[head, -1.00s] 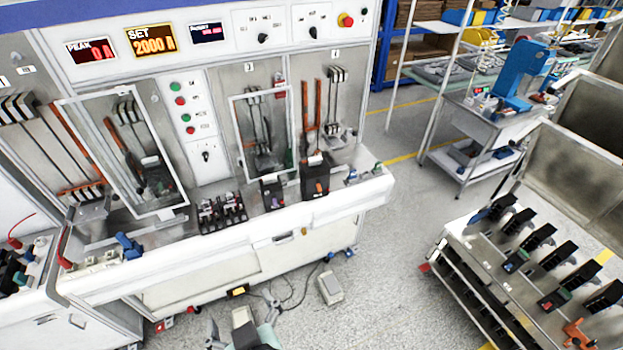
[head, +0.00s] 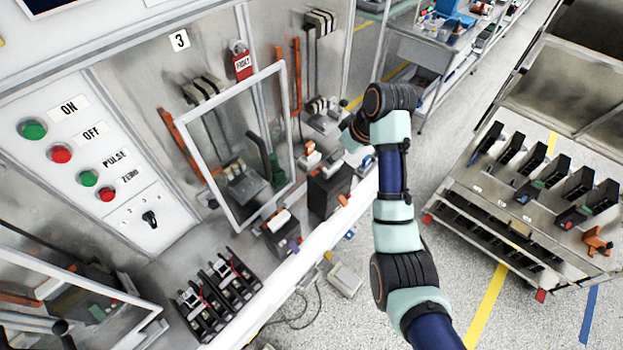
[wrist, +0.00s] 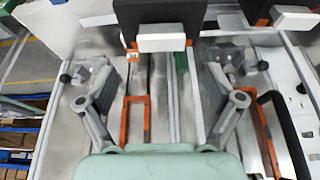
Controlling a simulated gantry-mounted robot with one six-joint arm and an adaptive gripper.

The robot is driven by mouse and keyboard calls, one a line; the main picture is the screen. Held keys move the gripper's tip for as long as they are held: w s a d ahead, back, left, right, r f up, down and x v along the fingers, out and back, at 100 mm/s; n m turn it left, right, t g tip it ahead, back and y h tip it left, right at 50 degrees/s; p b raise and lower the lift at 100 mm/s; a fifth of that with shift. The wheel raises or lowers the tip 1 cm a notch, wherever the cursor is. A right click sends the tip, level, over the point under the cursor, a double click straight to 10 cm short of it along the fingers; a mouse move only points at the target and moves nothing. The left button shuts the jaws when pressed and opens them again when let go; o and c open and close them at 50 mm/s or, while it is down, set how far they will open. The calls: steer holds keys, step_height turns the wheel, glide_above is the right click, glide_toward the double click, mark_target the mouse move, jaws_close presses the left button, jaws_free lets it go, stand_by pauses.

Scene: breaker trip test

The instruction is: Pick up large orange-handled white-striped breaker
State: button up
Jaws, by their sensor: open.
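A large dark breaker (head: 328,192) stands upright on the bench ledge in front of bay 3. Its top carries orange and white parts, matching the orange-handled white-striped one. A smaller dark breaker (head: 280,238) with a pale top stands to its left. My gripper (head: 352,134) is just above and right of the large breaker, apart from it and mostly hidden by my wrist. In the wrist view my gripper (wrist: 163,82) is open and empty. A dark block with a white bar and orange edges (wrist: 160,18) shows at the top centre there; I cannot tell which breaker it is.
A clear framed door (head: 240,215) stands open left of the breakers. Black fuse-like blocks (head: 222,285) sit on the ledge further left. A red padlock tag (head: 242,66) hangs above.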

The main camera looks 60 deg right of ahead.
mark_target(330, 186)
steer(key=shift+s+f, duration=0.1)
steer(key=shift+f, duration=0.75)
steer(key=x, duration=0.6)
steer(key=shift+w+a, duration=0.1)
steer(key=shift+w, duration=0.15)
steer(key=shift+c, duration=0.4)
steer(key=c, duration=1.6)
steer(key=shift+r, duration=0.2)
jaws_close()
